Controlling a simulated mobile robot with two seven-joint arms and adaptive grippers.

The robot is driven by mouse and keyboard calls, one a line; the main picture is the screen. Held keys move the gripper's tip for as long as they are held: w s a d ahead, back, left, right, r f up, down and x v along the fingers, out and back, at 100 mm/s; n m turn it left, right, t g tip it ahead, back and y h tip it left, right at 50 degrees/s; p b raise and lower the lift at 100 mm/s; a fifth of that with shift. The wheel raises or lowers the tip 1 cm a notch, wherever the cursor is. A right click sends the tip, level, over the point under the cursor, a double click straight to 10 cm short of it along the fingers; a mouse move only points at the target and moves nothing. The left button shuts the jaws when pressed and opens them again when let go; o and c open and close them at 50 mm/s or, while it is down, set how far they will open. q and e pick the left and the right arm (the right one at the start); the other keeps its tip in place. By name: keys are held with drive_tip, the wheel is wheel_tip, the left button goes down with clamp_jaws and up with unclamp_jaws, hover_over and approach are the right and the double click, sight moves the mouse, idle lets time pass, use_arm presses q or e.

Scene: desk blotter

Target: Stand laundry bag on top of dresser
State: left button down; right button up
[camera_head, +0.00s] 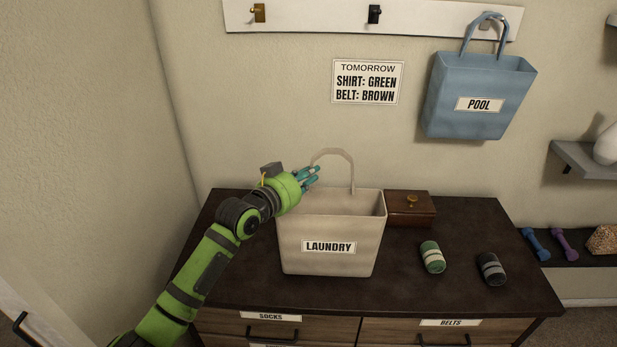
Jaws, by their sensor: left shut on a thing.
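The laundry bag (333,263) is beige with a "LAUNDRY" label. It is upright on the dark dresser top (460,215), left of the middle; I cannot tell whether its base fully touches the surface. Its handle loop (352,165) stands up above the open rim. My left gripper (314,173) is at the left part of the handle, above the bag's left rim, and is shut on the handle. The fingers hide part of the handle there. My right gripper is not in view.
A wooden box (411,208) stands right behind the bag. A green roll (432,257) and a dark roll (491,268) lie to the right on the dresser. A blue "POOL" bag (478,95) hangs from the rack (420,16).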

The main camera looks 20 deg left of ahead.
use_arm(q)
drive_tip(key=shift+f, duration=0.65)
drive_tip(key=shift+f, duration=0.2)
drive_tip(key=c, duration=1.2)
unclamp_jaws()
drive_tip(key=shift+c, duration=0.2)
